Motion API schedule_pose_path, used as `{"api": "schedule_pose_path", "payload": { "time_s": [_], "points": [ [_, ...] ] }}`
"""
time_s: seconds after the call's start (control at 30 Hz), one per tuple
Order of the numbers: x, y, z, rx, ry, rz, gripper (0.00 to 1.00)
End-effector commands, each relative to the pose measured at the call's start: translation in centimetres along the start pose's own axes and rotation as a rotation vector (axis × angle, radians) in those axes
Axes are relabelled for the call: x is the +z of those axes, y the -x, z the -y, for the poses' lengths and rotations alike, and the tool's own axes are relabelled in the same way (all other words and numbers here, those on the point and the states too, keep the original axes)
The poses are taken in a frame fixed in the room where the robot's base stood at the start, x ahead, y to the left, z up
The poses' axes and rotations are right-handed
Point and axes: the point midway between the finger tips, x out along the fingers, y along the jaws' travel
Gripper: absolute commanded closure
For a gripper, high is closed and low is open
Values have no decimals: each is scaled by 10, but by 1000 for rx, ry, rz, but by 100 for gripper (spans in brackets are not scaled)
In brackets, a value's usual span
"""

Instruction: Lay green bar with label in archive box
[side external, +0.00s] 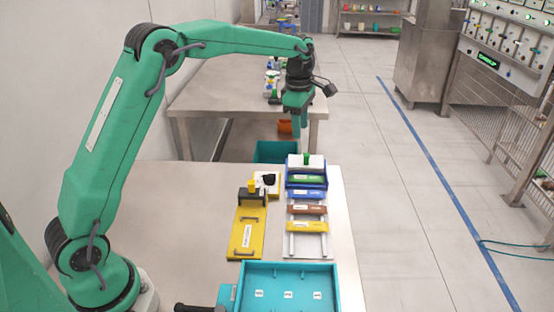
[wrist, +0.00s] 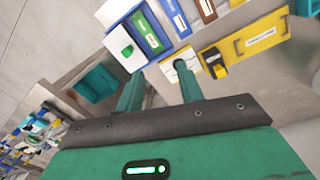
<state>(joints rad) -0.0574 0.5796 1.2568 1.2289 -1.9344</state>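My gripper (side external: 302,134) hangs above the rack's far end, clear of the green bar. In the wrist view its two fingers (wrist: 158,70) are spread apart with nothing held between them.
A white block with a green knob (side external: 317,161) sits behind the green bar. Blue, brown (side external: 293,209) and yellow (side external: 293,227) bars lie in front. A yellow plate with handles (side external: 246,240) is to the left. A teal bin (side external: 270,152) stands beyond the table's far edge.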

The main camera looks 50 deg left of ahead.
Motion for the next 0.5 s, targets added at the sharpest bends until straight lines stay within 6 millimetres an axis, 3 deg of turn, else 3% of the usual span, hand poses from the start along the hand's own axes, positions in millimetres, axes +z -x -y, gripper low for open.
{"api": "schedule_pose_path", "payload": {
  "time_s": [0.2,0.5],
  "points": [
    [-10,44,37,59,-268,15,63],
    [-27,86,95,141,-639,10,63]
  ]
}}
